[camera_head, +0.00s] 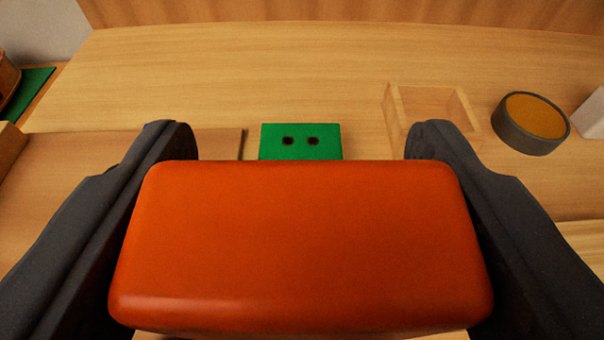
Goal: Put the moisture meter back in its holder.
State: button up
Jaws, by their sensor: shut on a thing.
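The moisture meter (300,245) is an orange, rounded block that fills the lower middle of the view. My gripper (298,150) is shut on it, with one dark finger along its left side and the other along its right. The far end of the meter is hidden behind its body. A green block with two dark holes (300,148), which looks like the holder, shows just beyond the meter's top edge. Its lower part is hidden by the meter, and I cannot tell the gap between them.
An open wooden box (392,108) stands right of the green block. A dark round tin with an orange-brown top (532,122) and a white object (592,112) are farther right. A brown board (80,165) lies at left. The bench behind the green block is clear.

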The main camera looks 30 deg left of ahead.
jog(key=shift+f, duration=0.45)
jog(key=o, duration=1.7)
jog(key=shift+c, duration=0.2)
jog(key=shift+s, duration=0.1)
jog(key=b+v, duration=0.3)
jog(key=v, duration=1)
jog(key=shift+s+d+b, duration=0.15)
jog(key=shift+s+b, duration=0.05)
jog(key=shift+b, duration=0.15)
jog(key=w+d+r+m+t+h+b, duration=0.15)
jog(key=d+r+h, duration=0.35)
jog(key=r, duration=0.8)
jog(key=w+d+r+m+t+h+b, duration=0.1)
jog(key=w+d+r+m+t+h, duration=0.15)
jog(key=d+r, duration=0.75)
jog(key=s+a+r+m+b, duration=0.1)
jog(key=s+r, duration=0.6)
jog(key=r, duration=0.3)
jog(key=s+a+r+m+b, duration=0.1)
jog(key=s+r, duration=0.7)
jog(key=r, duration=0.3)
jog(key=shift+a+r+m+g+h, duration=0.2)
jog(key=shift+a+m+g+h, duration=0.15)
jog(key=shift+a+m+g, duration=0.05)
